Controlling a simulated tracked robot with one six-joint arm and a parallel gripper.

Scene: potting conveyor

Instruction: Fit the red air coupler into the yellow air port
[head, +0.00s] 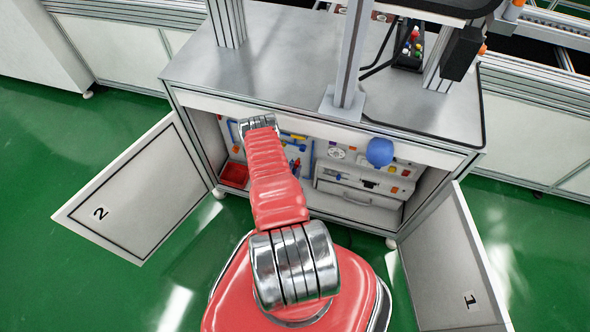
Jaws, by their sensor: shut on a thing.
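My arm reaches forward into the open cabinet, and its far silver joint lies at the cabinet's top front edge. My gripper is hidden behind my own arm and the cabinet top, so what it holds does not show. I cannot make out the red air coupler for certain. A small red piece (296,167) shows on the back panel just right of my arm, too small to identify. Small yellow parts (293,136) show near the panel's top beside my arm; I cannot tell whether one is the yellow air port.
Cabinet doors 2 (135,190) and 1 (450,262) stand open at left and right. A red bin (234,175) sits low at the cabinet's left. A blue round thing (380,152) is at the upper right. The metal worktop (280,60) overhangs the opening.

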